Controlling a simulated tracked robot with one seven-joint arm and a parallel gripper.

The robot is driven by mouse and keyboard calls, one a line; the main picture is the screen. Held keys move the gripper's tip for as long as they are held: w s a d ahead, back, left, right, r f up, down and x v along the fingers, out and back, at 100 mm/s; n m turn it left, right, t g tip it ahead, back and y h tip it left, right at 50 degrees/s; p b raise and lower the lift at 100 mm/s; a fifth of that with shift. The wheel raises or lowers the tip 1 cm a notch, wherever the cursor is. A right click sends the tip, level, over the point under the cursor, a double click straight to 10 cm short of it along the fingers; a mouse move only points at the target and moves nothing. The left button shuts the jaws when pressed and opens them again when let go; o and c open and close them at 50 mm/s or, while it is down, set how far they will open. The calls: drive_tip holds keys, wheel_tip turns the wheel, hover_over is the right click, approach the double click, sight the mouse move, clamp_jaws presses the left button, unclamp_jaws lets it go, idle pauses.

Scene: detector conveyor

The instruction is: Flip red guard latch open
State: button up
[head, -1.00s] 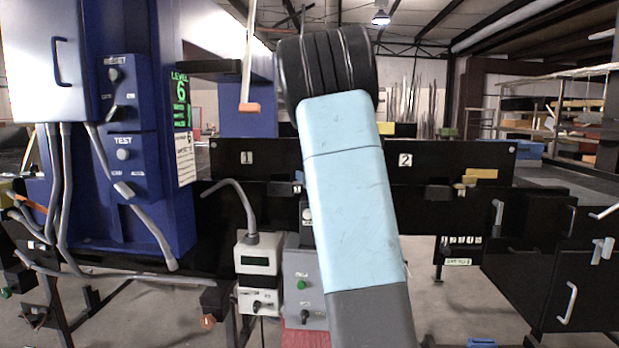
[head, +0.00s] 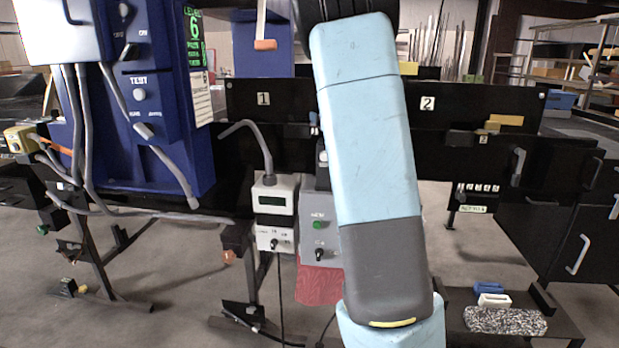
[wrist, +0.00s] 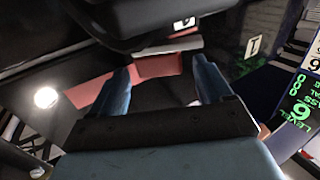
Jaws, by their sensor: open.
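My gripper (wrist: 161,64) is open in the wrist view, with its two blue fingers apart. A red or pink bar (wrist: 156,66) shows beyond and between the fingertips; I cannot tell whether it is the guard latch or whether the fingers touch it. A dark part covers the top of this view. In the head view my arm hides the middle and my gripper is not visible. A red panel (head: 318,284) hangs below the grey control box (head: 318,222), partly behind my arm. No latch can be made out clearly there.
A blue cabinet (head: 140,95) with switches and grey conduits stands at the left. A white display box (head: 274,208) is beside the grey box. Black conveyor panels run across the back. A black tray (head: 455,318) with small items is at lower right. Floor shows between the stands.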

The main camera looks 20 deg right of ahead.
drive_tip(key=shift+w+a+m+g+h, duration=0.15)
drive_tip(key=shift+m+g+h, duration=0.3)
drive_tip(key=shift+m+h, duration=0.6)
drive_tip(key=shift+w+a+m+g+h, duration=0.2)
drive_tip(key=shift+m+g+h, duration=0.4)
drive_tip(key=shift+h, duration=0.9)
drive_tip(key=shift+w+a+m+g+h, duration=0.15)
drive_tip(key=shift+m+g+h, duration=0.2)
drive_tip(key=shift+m+h, duration=0.75)
drive_tip(key=shift+v, duration=6.85)
drive_tip(key=s+a+f+g+y, duration=0.25)
drive_tip(key=f+g+y, duration=0.25)
drive_tip(key=f, duration=1)
drive_tip(key=s+a+r+n+g+y, duration=0.2)
drive_tip(key=s+a+y, duration=0.3)
drive_tip(key=s, duration=0.5)
drive_tip(key=shift+s+a+r+n+y, duration=0.35)
drive_tip(key=shift+a+r, duration=0.2)
drive_tip(key=shift+a, duration=0.7)
